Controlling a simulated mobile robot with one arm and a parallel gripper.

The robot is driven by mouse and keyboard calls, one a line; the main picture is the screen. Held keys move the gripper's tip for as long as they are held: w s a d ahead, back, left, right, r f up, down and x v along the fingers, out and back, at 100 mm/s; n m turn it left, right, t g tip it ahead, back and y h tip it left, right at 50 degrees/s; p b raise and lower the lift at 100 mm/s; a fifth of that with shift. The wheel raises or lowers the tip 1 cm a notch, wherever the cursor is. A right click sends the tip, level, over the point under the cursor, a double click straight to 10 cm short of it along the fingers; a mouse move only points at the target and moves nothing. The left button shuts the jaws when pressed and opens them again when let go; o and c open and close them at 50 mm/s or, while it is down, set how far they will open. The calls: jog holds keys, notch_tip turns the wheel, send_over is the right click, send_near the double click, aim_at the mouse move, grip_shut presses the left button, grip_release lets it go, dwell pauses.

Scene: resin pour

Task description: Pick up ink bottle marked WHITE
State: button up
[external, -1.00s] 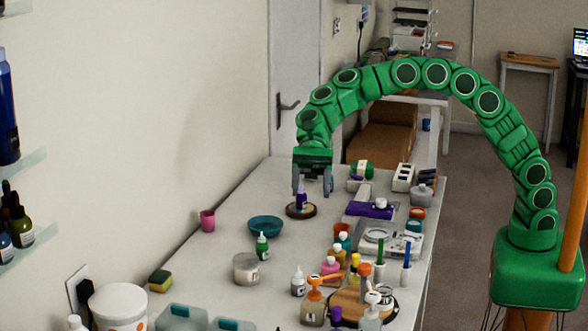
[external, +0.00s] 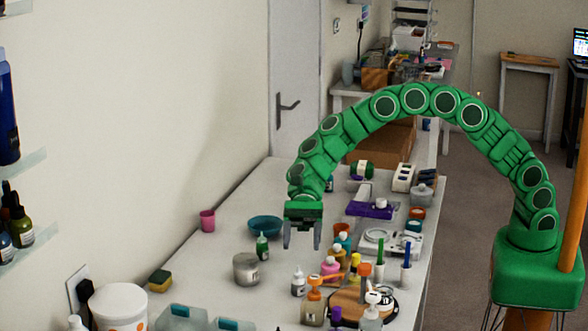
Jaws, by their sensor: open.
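A small white bottle with a pale nozzle (external: 298,284) stands upright on the white table, left of the group of coloured bottles. Its label is too small to read, so I cannot tell whether it is marked WHITE. My gripper (external: 302,242) is open and empty, pointing down. In the picture it is directly above this bottle and apart from it. How far behind or above the bottle it is, I cannot tell.
A green bottle (external: 262,246) and a grey-white jar (external: 246,268) stand left of the white bottle. A pink bottle (external: 330,268), a yellow bottle (external: 355,264) and an orange-topped bottle (external: 313,306) crowd its right and front. A teal bowl (external: 265,226) lies behind.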

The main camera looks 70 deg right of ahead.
send_near(298, 284)
jog(key=shift+s+a+f, duration=0.25)
jog(key=shift+a+f, duration=0.3)
jog(key=shift+f, duration=0.05)
jog(key=shift+s+a+f, duration=0.3)
jog(key=shift+a+f, duration=0.25)
jog(key=shift+f, duration=0.05)
jog(key=shift+w+x, duration=0.15)
jog(key=shift+x, duration=1.75)
jog(key=shift+w+x, duration=0.15)
jog(key=shift+x, duration=1.75)
jog(key=shift+a+r, duration=0.15)
jog(key=shift+r, duration=0.1)
jog(key=c, duration=1.1)
